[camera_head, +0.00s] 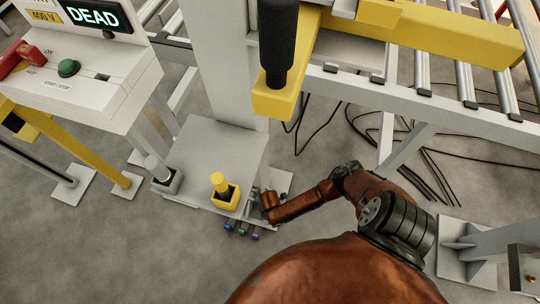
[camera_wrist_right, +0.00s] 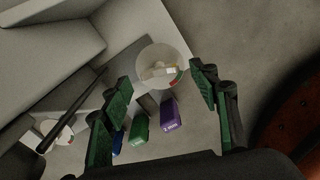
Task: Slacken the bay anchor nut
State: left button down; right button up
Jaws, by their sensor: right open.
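My right gripper (camera_head: 258,200) reaches the front right edge of the grey column base plate (camera_head: 200,150). In the right wrist view its green-padded fingers (camera_wrist_right: 162,98) are spread apart with nothing gripped. Below and between them are tools with purple (camera_wrist_right: 169,114), green (camera_wrist_right: 139,128) and blue (camera_wrist_right: 117,140) handles; they also show small in the head view. A pale round disc (camera_wrist_right: 163,66) with a red and green mark lies past the fingertips. I cannot tell which part is the bay anchor nut. My left gripper is not in view.
A yellow-topped tool (camera_head: 220,185) stands in a yellow holder on the plate; a grey one (camera_head: 160,170) stands left. The control box (camera_head: 85,75) reads "DEAD". A yellow arm with black cylinder (camera_head: 277,45) hangs above. Cables (camera_head: 400,165) lie on the floor under the roller conveyor (camera_head: 430,60).

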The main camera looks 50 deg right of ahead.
notch_tip(320, 180, up, 10)
dwell(0.4)
jog(key=shift+r, duration=0.1)
